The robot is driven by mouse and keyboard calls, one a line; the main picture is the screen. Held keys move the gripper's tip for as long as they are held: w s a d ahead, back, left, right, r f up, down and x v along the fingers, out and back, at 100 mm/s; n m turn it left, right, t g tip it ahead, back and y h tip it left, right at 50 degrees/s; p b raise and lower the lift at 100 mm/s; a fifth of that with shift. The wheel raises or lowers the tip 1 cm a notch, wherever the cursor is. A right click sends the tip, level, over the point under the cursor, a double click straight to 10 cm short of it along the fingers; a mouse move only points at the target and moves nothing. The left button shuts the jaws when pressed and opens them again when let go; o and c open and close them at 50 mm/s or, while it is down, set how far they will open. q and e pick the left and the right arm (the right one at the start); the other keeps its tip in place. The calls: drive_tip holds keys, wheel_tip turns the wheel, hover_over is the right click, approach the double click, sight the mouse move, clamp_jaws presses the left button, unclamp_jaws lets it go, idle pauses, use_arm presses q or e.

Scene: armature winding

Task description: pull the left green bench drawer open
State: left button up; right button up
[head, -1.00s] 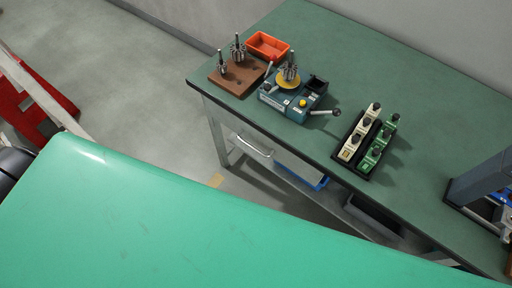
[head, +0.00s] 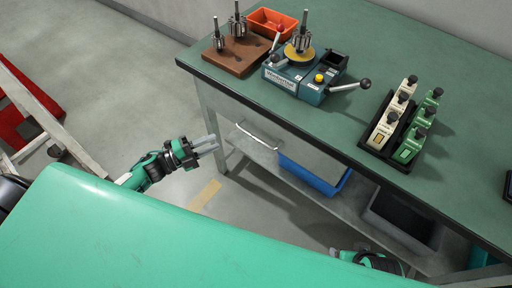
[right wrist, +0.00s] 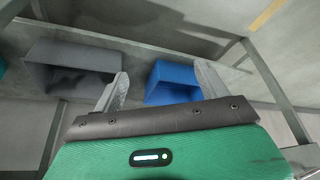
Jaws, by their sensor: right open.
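The green-topped bench (head: 425,75) has a pale grey drawer front with a light bar handle (head: 257,136) under its left end. The drawer looks closed. My left gripper (head: 217,143) is to the left of the handle, apart from it, its fingers pointing towards the bench with a small gap and nothing visible between them. My right gripper shows only in part at the bottom of the head view, its fingertips hidden there. In the right wrist view my right gripper (right wrist: 163,85) is open and empty, facing the lower shelf.
A blue bin (head: 312,176) and a grey bin (head: 402,222) stand on the lower shelf. On the bench are a brown block (head: 232,60), an orange tray (head: 270,20), a blue-grey winding machine (head: 310,92) and a rack of cream and green units (head: 384,132).

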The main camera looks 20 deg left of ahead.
sight(259, 139)
use_arm(q)
drive_tip(key=s+d+r+m+g+h+b, duration=0.3)
drive_tip(key=r+m+g+h, duration=0.15)
drive_tip(key=m, duration=0.25)
drive_tip(key=shift+y, duration=0.35)
drive_tip(key=p+x, duration=0.1)
drive_tip(key=x, duration=1.3)
drive_tip(key=shift+s+f, duration=0.1)
drive_tip(key=shift+s, duration=0.05)
use_arm(e)
drive_tip(key=v, duration=0.6)
drive_tip(key=shift+r, duration=0.35)
drive_tip(key=shift+d, duration=0.15)
use_arm(q)
clamp_jaws()
